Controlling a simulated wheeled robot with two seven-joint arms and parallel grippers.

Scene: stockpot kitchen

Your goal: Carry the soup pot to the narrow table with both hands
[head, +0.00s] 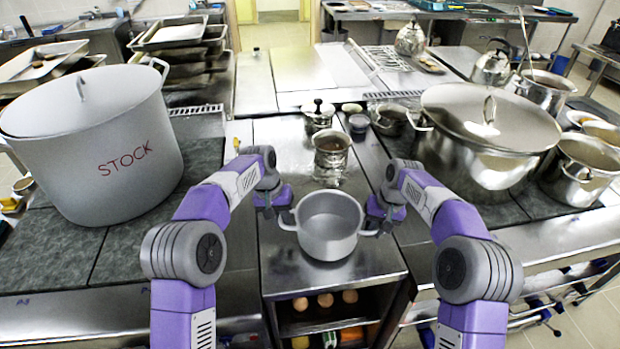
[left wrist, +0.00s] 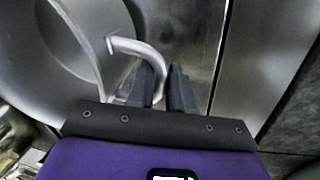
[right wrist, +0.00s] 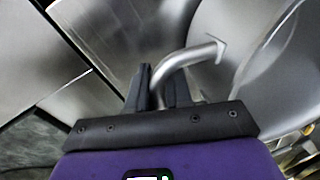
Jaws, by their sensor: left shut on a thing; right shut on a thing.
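The grey, open soup pot (head: 328,232) is upright in the middle of the head view and looks empty inside. My left gripper (head: 279,208) is shut on its left handle, which also shows between the fingers in the left wrist view (left wrist: 135,47). My right gripper (head: 380,222) is shut on its right handle, seen in the right wrist view (right wrist: 190,58). The pot is at the front of a narrow steel surface (head: 285,265) between two dark hobs. I cannot tell whether its base touches that surface or hangs just above it.
A large white pot marked STOCK (head: 100,150) stands at left. A large lidded steel pot (head: 485,140) stands at right. Behind the soup pot are a shiny metal canister (head: 331,160) and small pots.

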